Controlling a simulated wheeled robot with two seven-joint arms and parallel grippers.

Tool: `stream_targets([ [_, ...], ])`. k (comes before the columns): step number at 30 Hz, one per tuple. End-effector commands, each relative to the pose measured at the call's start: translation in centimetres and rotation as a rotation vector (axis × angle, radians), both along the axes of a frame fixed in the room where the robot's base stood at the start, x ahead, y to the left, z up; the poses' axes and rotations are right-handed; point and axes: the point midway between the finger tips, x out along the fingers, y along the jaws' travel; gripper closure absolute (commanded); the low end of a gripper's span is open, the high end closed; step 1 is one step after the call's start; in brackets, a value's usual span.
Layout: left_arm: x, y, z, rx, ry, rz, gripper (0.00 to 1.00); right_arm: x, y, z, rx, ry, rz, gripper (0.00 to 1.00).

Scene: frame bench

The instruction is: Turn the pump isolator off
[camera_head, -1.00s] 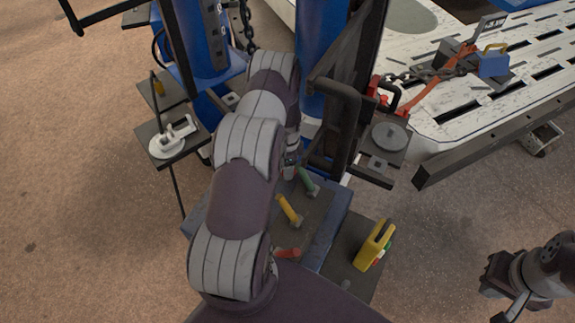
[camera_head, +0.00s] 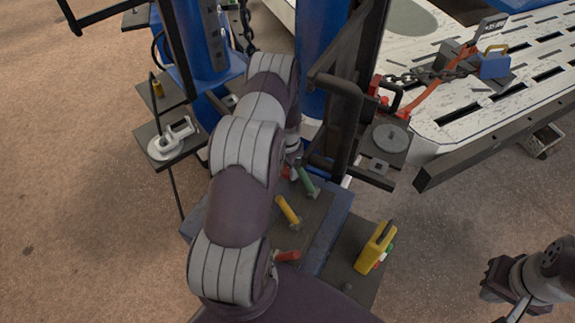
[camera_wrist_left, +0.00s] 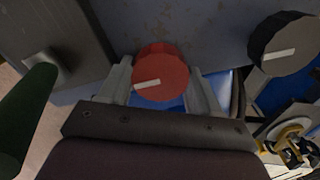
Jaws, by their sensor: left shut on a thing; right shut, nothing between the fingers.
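A red round knob (camera_wrist_left: 160,75) with a white pointer mark sits on a grey panel in the left wrist view. Its mark lies nearly level, on the left part of its face. My left gripper (camera_wrist_left: 160,92) has a finger on each side of the knob and is shut on it. A black knob (camera_wrist_left: 284,45) with a similar near-level mark is to the right. No label is readable, so I cannot tell from lettering which is the pump isolator. In the head view my left arm mostly hides its gripper. My right gripper (camera_head: 512,300) is shut and empty at the lower right.
Green (camera_head: 306,182), yellow (camera_head: 288,210) and red (camera_head: 288,256) handles stand on the bench plate. A yellow box (camera_head: 374,248) is to their right. A dark upright frame (camera_head: 345,110) rises beside my left gripper. A blurred green handle (camera_wrist_left: 24,112) is close in the left wrist view.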

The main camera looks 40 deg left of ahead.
Motion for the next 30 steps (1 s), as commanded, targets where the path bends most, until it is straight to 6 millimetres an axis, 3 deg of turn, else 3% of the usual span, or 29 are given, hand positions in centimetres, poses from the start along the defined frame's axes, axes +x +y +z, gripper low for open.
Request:
stream_targets([
  [11,0.2,0.1,0.2,0.002,-0.006,0.008,0.67,0.0,0.0,0.0,0.000,0.000,0.000,1.00],
  [12,0.2,0.1,0.2,0.002,-0.006,0.008,0.27,0.0,0.0,0.0,0.000,0.000,0.000,1.00],
  [14,0.2,0.1,0.2,0.002,-0.005,0.008,0.11,0.0,0.0,0.0,0.000,0.000,0.000,1.00],
  [23,0.0,0.0,0.1,0.000,0.000,-0.019,0.11,0.0,0.0,0.1,0.000,0.000,0.000,1.00],
  [26,0.0,0.0,0.2,-0.001,0.001,-0.126,0.11,0.0,0.0,0.6,0.000,0.000,0.000,1.00],
  [30,0.0,0.0,0.4,-0.001,0.001,-0.424,0.11,0.0,0.0,1.7,0.000,0.000,0.000,1.00],
])
